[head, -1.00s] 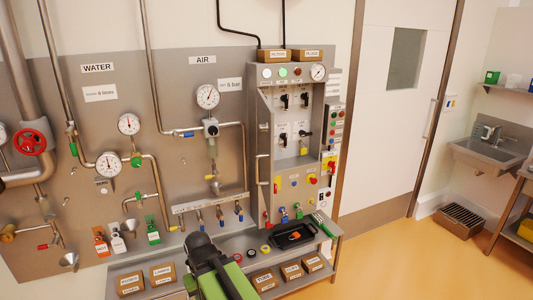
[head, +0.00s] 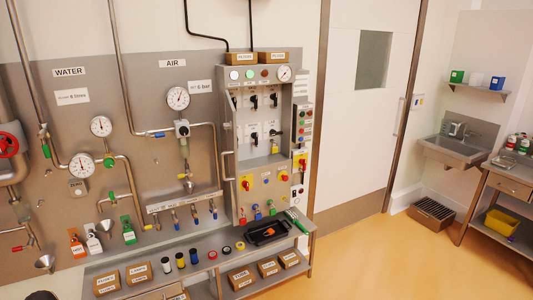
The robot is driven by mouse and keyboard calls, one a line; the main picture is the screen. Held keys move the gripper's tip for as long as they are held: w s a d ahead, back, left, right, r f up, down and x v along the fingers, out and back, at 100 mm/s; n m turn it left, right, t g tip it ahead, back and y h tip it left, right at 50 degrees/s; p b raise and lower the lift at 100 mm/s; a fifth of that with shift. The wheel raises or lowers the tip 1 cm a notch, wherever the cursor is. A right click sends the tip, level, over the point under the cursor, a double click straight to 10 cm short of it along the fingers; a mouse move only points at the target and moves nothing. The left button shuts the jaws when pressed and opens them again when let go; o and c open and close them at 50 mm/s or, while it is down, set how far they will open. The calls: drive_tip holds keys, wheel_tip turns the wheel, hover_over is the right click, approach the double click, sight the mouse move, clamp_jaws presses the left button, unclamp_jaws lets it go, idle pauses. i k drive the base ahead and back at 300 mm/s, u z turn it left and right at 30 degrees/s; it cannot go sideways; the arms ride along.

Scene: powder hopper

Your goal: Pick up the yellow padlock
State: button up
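A small yellow padlock-like item (head: 275,148) hangs below a black switch handle inside the grey control cabinet (head: 226,130), on the right part of the wall panel. It is too small to make out its shackle. Red-handled switches on yellow plates (head: 247,183) sit lower on the cabinet. My gripper is not clearly in view. Only a dark piece, probably of my arm, shows at the bottom left edge, far from the cabinet.
A steel bench (head: 150,250) runs below the panel, with a black tray (head: 262,241), several small cylinders and rolls, and cardboard boxes (head: 241,278). Pipes and gauges (head: 178,98) stand left of the cabinet. Open orange floor (head: 370,265) lies to the right, before a door and sink.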

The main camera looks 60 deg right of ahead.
sight(274, 149)
drive_tip(key=u, duration=0.05)
drive_tip(key=k, duration=1.3)
drive_tip(key=z, duration=1.3)
drive_tip(key=i, duration=1)
drive_tip(key=u, duration=0.15)
